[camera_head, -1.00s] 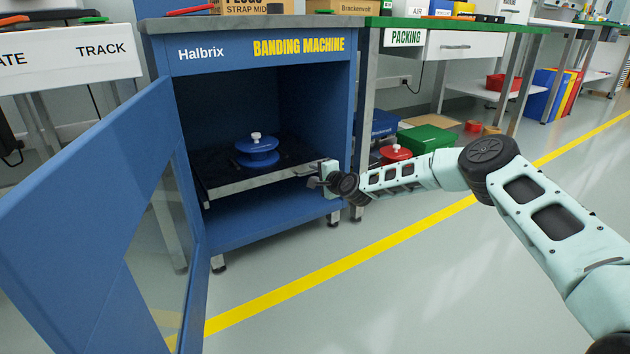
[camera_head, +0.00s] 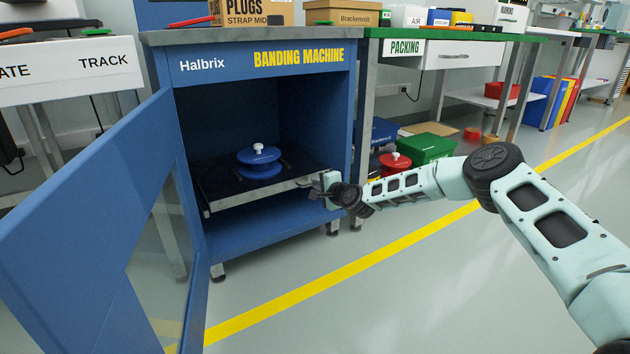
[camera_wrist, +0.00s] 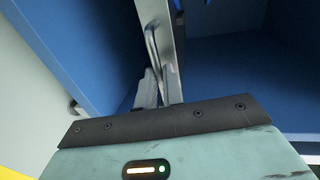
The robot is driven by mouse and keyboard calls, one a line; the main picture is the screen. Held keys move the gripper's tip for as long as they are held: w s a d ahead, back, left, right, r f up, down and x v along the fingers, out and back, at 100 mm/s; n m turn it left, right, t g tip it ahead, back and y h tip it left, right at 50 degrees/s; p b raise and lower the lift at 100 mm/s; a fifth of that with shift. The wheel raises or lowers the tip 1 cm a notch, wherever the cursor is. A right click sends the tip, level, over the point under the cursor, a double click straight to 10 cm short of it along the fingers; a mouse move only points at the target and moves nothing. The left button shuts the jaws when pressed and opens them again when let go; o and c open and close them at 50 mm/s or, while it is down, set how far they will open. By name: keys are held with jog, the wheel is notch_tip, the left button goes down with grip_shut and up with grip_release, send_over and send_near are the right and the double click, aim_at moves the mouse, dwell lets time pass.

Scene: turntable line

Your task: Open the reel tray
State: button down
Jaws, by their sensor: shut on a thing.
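The reel tray (camera_head: 230,204) is a dark shelf with a light metal front edge inside the blue banding machine (camera_head: 268,220). A blue reel (camera_head: 260,164) with a white knob stands on it. My gripper (camera_head: 318,186) is at the right end of the tray's front edge. In the wrist view my gripper (camera_wrist: 160,88) is shut on the tray handle (camera_wrist: 151,40), a thin grey bar on the metal front. The fingers partly hide the handle. How far the tray is drawn out is hard to tell.
The machine's blue door (camera_head: 85,225) stands wide open at the left. The packing bench (camera_head: 465,33) is to the right, with a red reel (camera_head: 395,162) and a green box (camera_head: 427,148) below it. The floor in front, crossed by a yellow line (camera_head: 395,248), is clear.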

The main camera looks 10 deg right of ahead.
jog(key=f+p+v, duration=0.2)
jog(key=p+v, duration=0.2)
jog(key=v, duration=0.4)
jog(key=f+p+v, duration=0.1)
jog(key=p+v, duration=0.3)
jog(key=v, duration=0.5)
jog(key=s+f+p+v, duration=0.1)
jog(key=p+v, duration=0.3)
jog(key=v, duration=0.5)
jog(key=shift+s+d+f, duration=0.3)
jog(key=shift+d+f, duration=0.05)
jog(key=shift+f, duration=0.4)
jog(key=c, duration=1.5)
grip_release()
jog(key=shift+c, duration=0.2)
jog(key=p+v, duration=0.6)
jog(key=v, duration=1.1)
jog(key=shift+s, duration=0.25)
